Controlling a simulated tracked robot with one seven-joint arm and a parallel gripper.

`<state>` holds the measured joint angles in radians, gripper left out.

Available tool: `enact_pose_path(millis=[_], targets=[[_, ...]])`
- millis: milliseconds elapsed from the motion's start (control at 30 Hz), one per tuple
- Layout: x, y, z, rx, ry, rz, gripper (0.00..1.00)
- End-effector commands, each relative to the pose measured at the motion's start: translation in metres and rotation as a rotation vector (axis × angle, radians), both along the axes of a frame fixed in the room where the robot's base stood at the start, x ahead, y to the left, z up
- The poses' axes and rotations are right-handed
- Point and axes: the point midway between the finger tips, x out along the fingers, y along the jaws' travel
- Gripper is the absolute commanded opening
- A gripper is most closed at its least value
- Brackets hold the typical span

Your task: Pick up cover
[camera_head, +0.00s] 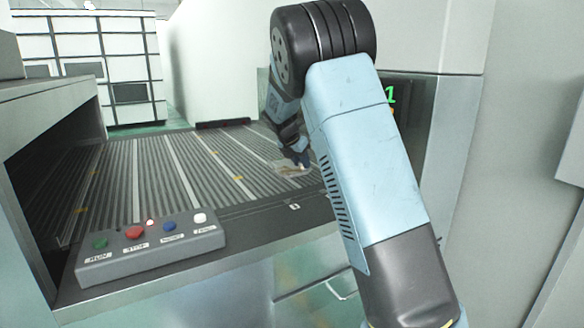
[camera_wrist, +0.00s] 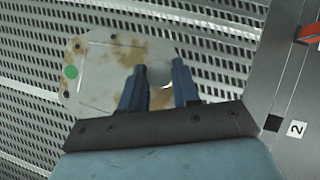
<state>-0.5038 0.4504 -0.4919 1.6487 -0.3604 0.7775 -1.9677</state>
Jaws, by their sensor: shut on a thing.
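The fingertips hide part of the plate. I cannot tell whether the cover touches the conveyor.
The slatted conveyor (camera_head: 150,175) is otherwise largely clear. A control box (camera_head: 150,252) with coloured buttons stands on the front ledge at left. A metal housing wall (camera_head: 50,120) borders the left side. A dark display with a green digit is partly hidden behind my arm.

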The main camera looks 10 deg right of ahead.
Motion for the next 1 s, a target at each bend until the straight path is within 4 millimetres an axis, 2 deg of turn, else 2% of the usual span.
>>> enact_pose_path(millis=[233,400,467,700,1000], targets=[[0.001,0.0,0.009,0.001,-0.001,0.0,0.0],[0.0,0.0,0.036,0.001,-0.005,0.0,0.0],[-0.01,0.004,0.045,0.002,-0.003,0.002,0.0],[-0.049,0.016,0.093,0.003,-0.005,0.002,0.0],[-0.102,0.034,0.117,0.002,-0.002,0.002,0.0]])
